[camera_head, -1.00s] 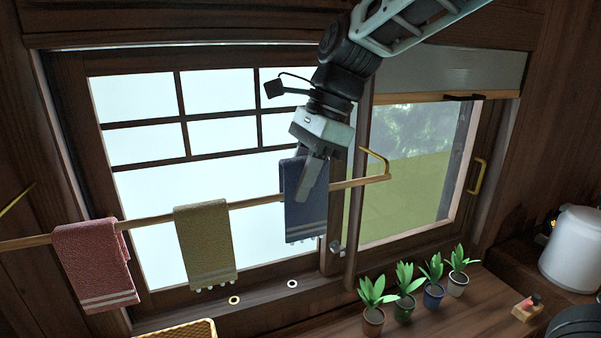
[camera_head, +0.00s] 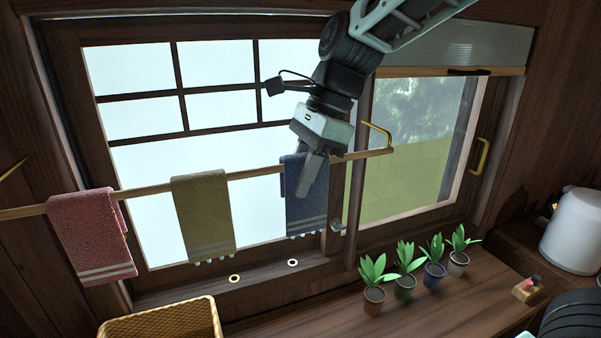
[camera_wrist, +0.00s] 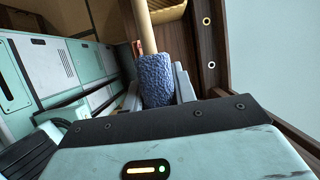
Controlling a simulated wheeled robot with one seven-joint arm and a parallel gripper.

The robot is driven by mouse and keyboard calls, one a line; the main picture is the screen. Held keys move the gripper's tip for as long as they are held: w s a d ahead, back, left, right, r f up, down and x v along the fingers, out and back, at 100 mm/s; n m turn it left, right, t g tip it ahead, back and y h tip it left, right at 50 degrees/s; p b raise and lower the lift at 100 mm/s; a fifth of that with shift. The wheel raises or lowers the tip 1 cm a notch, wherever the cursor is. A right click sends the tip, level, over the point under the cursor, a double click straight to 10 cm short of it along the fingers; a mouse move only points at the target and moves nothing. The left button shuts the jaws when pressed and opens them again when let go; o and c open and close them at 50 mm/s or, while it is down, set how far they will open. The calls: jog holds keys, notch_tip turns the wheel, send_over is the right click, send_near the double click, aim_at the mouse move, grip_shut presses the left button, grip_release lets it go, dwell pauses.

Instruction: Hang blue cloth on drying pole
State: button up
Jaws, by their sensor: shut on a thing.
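The blue cloth (camera_head: 306,213) hangs at the right part of the wooden drying pole (camera_head: 255,173), draped over it with its striped, tasselled end hanging down. My gripper (camera_head: 311,190) is at the cloth from above, its fingers shut on it at the pole. A red cloth (camera_head: 92,235) and an olive cloth (camera_head: 203,218) hang on the pole to the left.
A yellow wicker basket (camera_head: 165,322) stands below the pole. Several potted plants (camera_head: 404,285) line the wooden counter at the right, near a white canister (camera_head: 574,232). A brass bracket (camera_head: 378,132) holds the pole's right end. The window is close behind.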

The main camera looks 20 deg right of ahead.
jog(key=o, duration=1)
jog(key=b+v, duration=0.1)
jog(key=v, duration=1.6)
jog(key=shift+d+r, duration=0.15)
